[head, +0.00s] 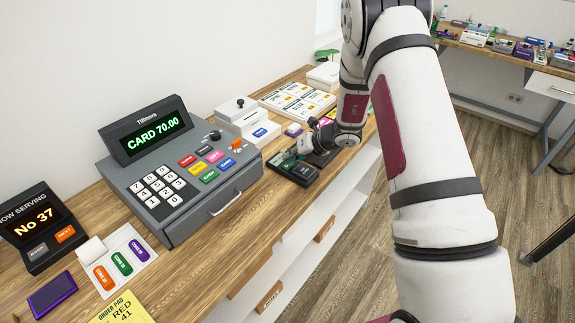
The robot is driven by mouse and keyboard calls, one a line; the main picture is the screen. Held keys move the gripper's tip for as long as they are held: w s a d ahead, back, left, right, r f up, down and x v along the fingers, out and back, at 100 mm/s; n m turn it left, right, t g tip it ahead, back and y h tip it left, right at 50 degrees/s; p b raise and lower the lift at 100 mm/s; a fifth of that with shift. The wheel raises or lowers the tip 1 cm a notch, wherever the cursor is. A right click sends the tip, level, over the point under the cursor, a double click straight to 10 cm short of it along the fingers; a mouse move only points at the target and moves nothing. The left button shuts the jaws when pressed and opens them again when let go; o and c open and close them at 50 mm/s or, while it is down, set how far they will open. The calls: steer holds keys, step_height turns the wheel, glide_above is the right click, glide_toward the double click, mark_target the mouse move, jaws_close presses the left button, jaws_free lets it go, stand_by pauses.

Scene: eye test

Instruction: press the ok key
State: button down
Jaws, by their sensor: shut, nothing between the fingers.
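The small dark card terminal (303,175) lies on the wooden counter, just right of the cash register. My gripper (288,163) is shut and empty, pointing down at the far part of this terminal. Its fingertips are small and dark against the terminal, so I cannot tell whether they touch it. I cannot make out an ok key; the gripper hides part of the terminal. The grey cash register (190,218) has white number keys and several coloured keys. Its display (153,136) reads CARD 70.00.
A price board (298,101) and a white box with a knob (240,114) stand behind the terminal. A NOW SERVING sign (40,226), a tray of coloured tags (95,280) and a purple pad (52,295) are at left. The counter's front edge (262,250) is mostly clear.

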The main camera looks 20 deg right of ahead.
stand_by(0.6)
steer(key=shift+r, duration=0.65)
steer(key=shift+r, duration=0.1)
steer(key=shift+r+p, duration=0.35)
steer(key=shift+r, duration=2.05)
